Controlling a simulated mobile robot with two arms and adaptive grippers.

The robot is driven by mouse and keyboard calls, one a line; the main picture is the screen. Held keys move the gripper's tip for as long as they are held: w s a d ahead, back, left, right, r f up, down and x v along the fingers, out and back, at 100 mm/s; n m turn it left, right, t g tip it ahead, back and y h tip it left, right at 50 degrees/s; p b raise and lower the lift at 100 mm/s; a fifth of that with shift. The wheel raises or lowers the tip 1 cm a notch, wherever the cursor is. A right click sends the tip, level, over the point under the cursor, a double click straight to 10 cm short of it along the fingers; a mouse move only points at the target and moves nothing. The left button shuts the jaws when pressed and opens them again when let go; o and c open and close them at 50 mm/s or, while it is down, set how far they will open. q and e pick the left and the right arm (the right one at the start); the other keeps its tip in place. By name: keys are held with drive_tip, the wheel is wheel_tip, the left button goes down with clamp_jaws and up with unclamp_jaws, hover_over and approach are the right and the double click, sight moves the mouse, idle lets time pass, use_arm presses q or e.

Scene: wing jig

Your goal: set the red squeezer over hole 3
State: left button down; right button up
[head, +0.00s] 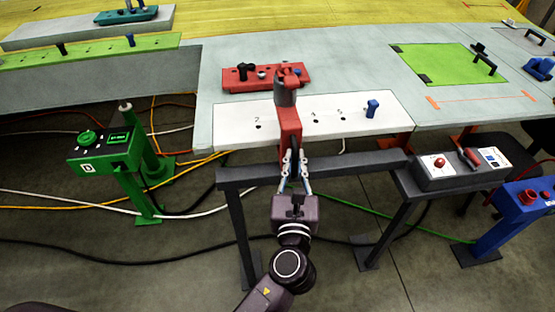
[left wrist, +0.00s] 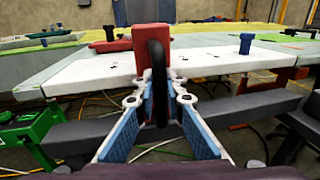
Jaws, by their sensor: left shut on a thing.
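The red squeezer (head: 290,125) stands upright with a grey collar and red top in the head view. In the left wrist view its red body (left wrist: 140,62) shows behind a black loop. My left gripper (head: 294,178) is shut on the squeezer from the near side; its blue-lined fingers (left wrist: 157,100) are beside the loop. The squeezer covers the middle of the white plate (head: 232,128), between the hole marked 2 (head: 258,127) and holes to its right. Hole 3 is hidden, and I cannot tell whether the squeezer touches the plate. My right gripper is not in view.
A blue peg (head: 372,108) stands at the plate's right. A red tray (head: 235,86) with dark knobs lies behind. A dark rail (head: 345,167) runs in front. A green post box (head: 105,150) stands left; a grey control box (head: 462,168) is right.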

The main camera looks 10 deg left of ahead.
use_arm(q)
drive_tip(key=shift+w+d, duration=0.1)
drive_tip(key=shift+d, duration=0.4)
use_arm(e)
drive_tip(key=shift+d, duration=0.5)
use_arm(q)
drive_tip(key=shift+a, duration=0.1)
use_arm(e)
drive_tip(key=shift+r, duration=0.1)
use_arm(q)
drive_tip(key=c, duration=2)
unclamp_jaws()
drive_tip(key=s, duration=0.8)
drive_tip(key=s+d, duration=0.1)
drive_tip(key=s, duration=0.3)
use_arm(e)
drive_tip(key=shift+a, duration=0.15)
